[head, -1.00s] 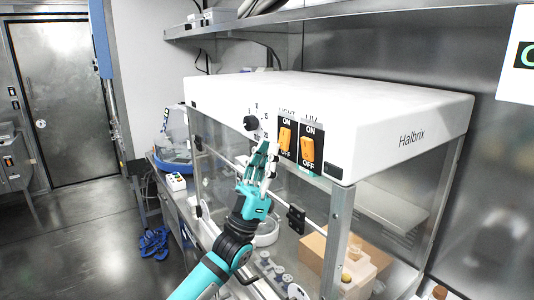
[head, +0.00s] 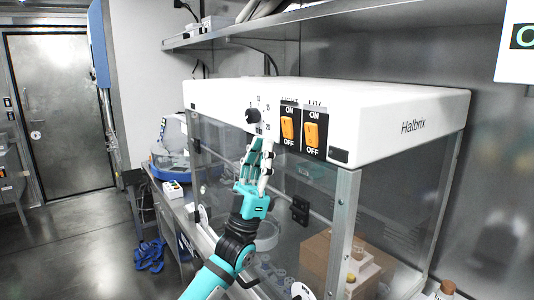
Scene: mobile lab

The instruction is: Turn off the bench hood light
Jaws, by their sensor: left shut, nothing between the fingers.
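The white bench hood (head: 400,112) fills the right half of the head view. Its front panel has two orange rocker switches between ON and OFF marks. The light switch (head: 287,129) is on the left and the UV switch (head: 311,134) on the right. I cannot tell for sure which way each rocker is tipped. The hood's interior looks dim. My left gripper (head: 262,146) is shut and empty, pointing up just below and left of the light switch, apart from it. My right gripper is not in view.
A black dial (head: 252,116) sits left of the switches. Below, the hood has clear panes and a metal corner post (head: 342,235). A cardboard box (head: 315,260) stands inside. A shelf (head: 350,24) runs above the hood. The floor at left is mostly clear, with a blue coiled thing (head: 150,254).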

